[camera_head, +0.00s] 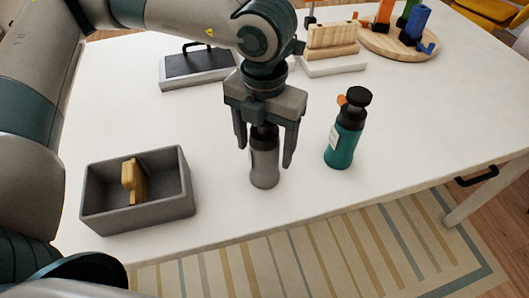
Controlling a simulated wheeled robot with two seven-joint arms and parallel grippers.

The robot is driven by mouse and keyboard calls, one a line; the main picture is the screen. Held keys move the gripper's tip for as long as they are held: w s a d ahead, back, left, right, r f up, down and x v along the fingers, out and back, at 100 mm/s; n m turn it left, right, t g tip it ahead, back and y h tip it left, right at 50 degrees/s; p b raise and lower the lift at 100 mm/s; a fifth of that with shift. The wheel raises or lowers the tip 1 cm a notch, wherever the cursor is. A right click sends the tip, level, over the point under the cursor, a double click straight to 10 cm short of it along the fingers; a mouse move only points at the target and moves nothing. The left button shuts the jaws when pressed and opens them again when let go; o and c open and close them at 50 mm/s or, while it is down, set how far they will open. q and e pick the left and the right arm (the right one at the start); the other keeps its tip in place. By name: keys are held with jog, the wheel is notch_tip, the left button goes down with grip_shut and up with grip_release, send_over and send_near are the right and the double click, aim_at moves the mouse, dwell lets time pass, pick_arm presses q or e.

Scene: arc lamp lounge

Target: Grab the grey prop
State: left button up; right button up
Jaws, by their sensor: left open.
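The grey prop, a grey bottle (265,167) with a dark top, stands upright near the front edge of the white table. My left gripper (264,154) points straight down over it, open, with one finger to each side of the bottle's upper part. A gap shows between the bottle and the right finger; I cannot tell whether the left finger touches it. The bottle's top is partly hidden by the gripper. My right gripper is not in view.
A teal bottle (342,146) with a black cap stands close to the right. A grey bin (156,212) holding a yellow-brown item (134,181) sits at left. Behind are a dark-topped tray (198,68), a wooden block on a white base (331,52) and a round board (399,46) with coloured items.

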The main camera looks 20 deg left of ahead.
pick_arm(q)
jog(key=c, duration=1.6)
jog(key=shift+r, duration=0.1)
